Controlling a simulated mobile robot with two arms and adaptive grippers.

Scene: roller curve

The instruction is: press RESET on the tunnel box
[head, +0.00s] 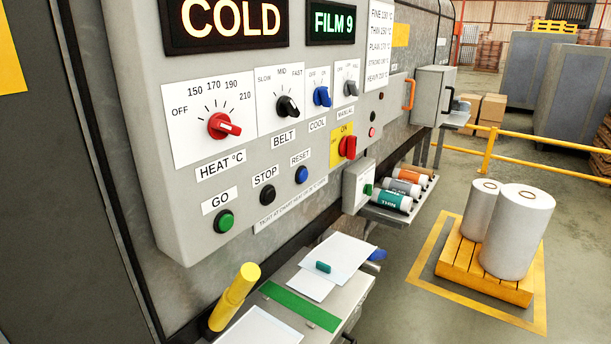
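The tunnel box (230,165) is a light grey control panel on the left and middle of the head view. Its blue RESET button (301,174) sits under the RESET label, right of the black STOP button (267,195) and the green GO button (224,221). The displays above read COLD (231,21) and FILM 9 (334,21). Above the buttons are the red HEAT knob (222,126), black BELT knob (288,107), blue COOL knob (321,96) and a red ON switch (347,146). Neither of my grippers shows, and nothing covers the RESET button.
Below the panel, a table holds white sheets (339,256), a green strip (300,306) and a yellow cylinder (235,296). A shelf with rolls (391,200) juts out to the right. A yellow pallet (463,271) with white rolls stands on the floor beyond, near a yellow railing (488,152).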

